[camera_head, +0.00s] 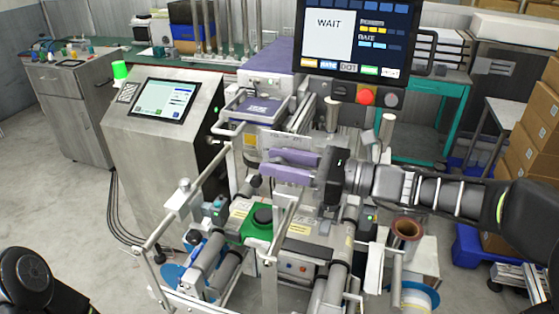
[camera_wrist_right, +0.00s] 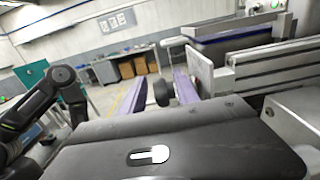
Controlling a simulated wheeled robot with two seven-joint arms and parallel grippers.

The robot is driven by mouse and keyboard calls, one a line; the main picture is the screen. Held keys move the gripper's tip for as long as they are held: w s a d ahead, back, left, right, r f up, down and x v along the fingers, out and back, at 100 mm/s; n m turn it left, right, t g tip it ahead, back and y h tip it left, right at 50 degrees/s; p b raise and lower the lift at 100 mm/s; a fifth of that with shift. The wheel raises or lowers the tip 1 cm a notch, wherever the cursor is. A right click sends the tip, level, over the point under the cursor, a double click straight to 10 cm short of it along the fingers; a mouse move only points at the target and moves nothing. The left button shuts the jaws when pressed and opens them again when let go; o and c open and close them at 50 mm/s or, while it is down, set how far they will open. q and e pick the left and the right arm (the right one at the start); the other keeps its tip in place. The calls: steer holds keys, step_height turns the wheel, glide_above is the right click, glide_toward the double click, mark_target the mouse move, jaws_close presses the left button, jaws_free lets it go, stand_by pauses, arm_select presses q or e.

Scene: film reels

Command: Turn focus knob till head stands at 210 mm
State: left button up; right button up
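My right gripper (camera_head: 268,165) comes in from the right over the middle of the machine. Its two purple fingers point left and stand apart, with a gap between them. In the right wrist view, a dark round knob (camera_wrist_right: 162,92) shows between the fingers (camera_wrist_right: 162,88), near their tips; I see space on both sides of it. In the head view, a small black knob (camera_head: 256,181) shows just left of the fingertips and may be the same one. I cannot make out a millimetre scale or reading. Of my left arm, only dark links show at the lower left.
A monitor (camera_head: 345,38) reading WAIT stands above the machine, with a red button (camera_head: 366,96) below it. A metal guard frame (camera_head: 160,225) and a green block (camera_head: 258,226) with a black top lie in front. A metal plate (camera_wrist_right: 200,72) stands close right of the fingers.

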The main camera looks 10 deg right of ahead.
steer(key=shift+c, duration=0.4)
steer(key=shift+f, duration=0.1)
jaws_close()
steer(key=shift+a, duration=0.1)
